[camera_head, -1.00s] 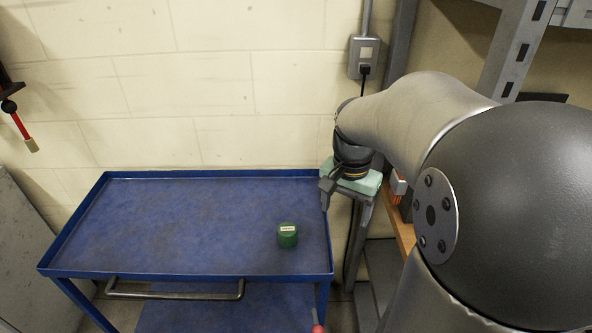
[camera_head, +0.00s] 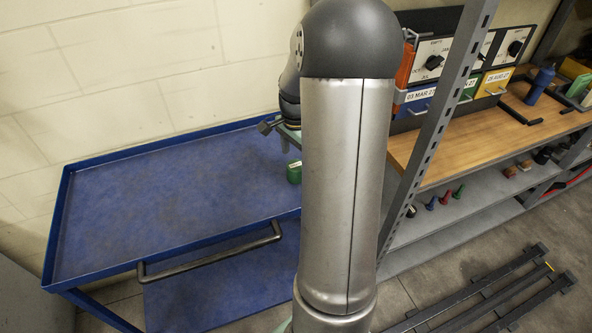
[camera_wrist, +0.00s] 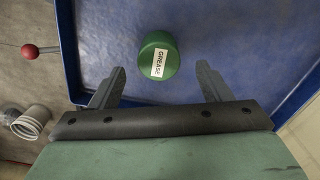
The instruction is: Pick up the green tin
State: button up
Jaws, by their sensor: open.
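The green tin (camera_wrist: 159,54) stands on the blue trolley top in the wrist view, with a white label reading GREASE. It lies ahead of and between the two fingers of my gripper (camera_wrist: 161,84), which is open and empty. The fingers do not touch the tin. In the head view the tin (camera_head: 294,172) shows at the right side of the blue trolley (camera_head: 150,205), partly hidden by my arm.
The trolley has a raised rim and a front handle (camera_head: 210,250); the rest of its top is clear. A grey shelf upright (camera_head: 432,130) and a wooden bench (camera_head: 470,140) stand to the right. A red knob (camera_wrist: 30,51) sticks out beside the trolley in the wrist view.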

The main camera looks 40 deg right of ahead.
aim_at(296, 165)
jog(key=shift+a+f, duration=0.1)
jog(key=shift+f, duration=2.65)
jog(key=c, duration=1.1)
jog(key=shift+c, duration=0.2)
jog(key=shift+r, duration=0.1)
